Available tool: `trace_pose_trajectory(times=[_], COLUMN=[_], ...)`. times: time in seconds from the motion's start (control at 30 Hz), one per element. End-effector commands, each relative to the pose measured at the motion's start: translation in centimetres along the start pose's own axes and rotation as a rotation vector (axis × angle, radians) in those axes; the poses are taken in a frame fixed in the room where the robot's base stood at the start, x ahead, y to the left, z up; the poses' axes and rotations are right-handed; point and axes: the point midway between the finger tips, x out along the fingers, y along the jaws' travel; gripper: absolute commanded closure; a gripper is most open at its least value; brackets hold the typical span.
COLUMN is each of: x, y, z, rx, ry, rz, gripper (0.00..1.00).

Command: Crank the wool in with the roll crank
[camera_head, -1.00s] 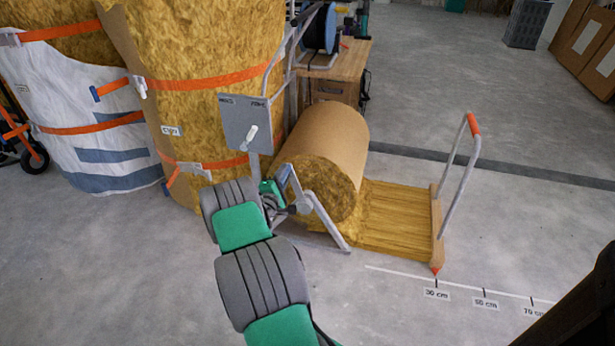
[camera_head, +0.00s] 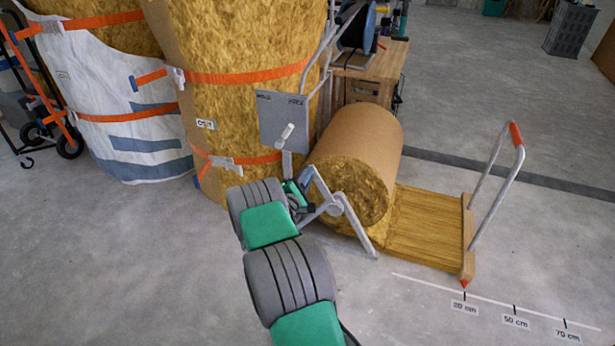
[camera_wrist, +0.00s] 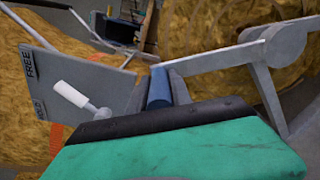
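The wool roll (camera_head: 365,165) sits on a grey stand, with a flat strip of wool (camera_head: 425,222) running right to a wooden bar (camera_head: 467,240) with a tall hoop handle. The bar's red pointer stands by the scale's lowest visible mark, seemingly 30 cm. The grey crank arm (camera_head: 322,188) slants up-left from its hub; in the wrist view the crank arm (camera_wrist: 220,60) runs from the hub to a blue grip (camera_wrist: 158,88). My gripper (camera_head: 302,188) has its two fingers on either side of this grip, apparently closed on it; the wrist view shows my gripper (camera_wrist: 160,90) closely.
A grey panel (camera_head: 283,112) marked HOLD and FREE, with a white lever (camera_head: 287,133) leaning slightly towards FREE, stands close left of the crank. Large strapped wool rolls (camera_head: 235,100) stand behind it. The floor right of the scale (camera_head: 535,317) is clear.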

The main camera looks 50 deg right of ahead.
Motion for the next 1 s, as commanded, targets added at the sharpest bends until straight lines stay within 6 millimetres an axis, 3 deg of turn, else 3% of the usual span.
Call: trace_pose_trajectory(times=[0.23, 0.5, 0.83, 1.0], x=[0.0, -0.3, -6.3, -7.8], y=[0.0, -0.1, 0.2, 0.0], z=[0.1, 0.1, 0.0, 0.1], rx=[0.0, -0.002, -0.003, -0.001], ry=[-0.001, -0.001, 0.003, -0.001], rz=[-0.001, -0.003, -0.002, -0.001], gripper=[0.55, 0.55, 0.55, 0.55])
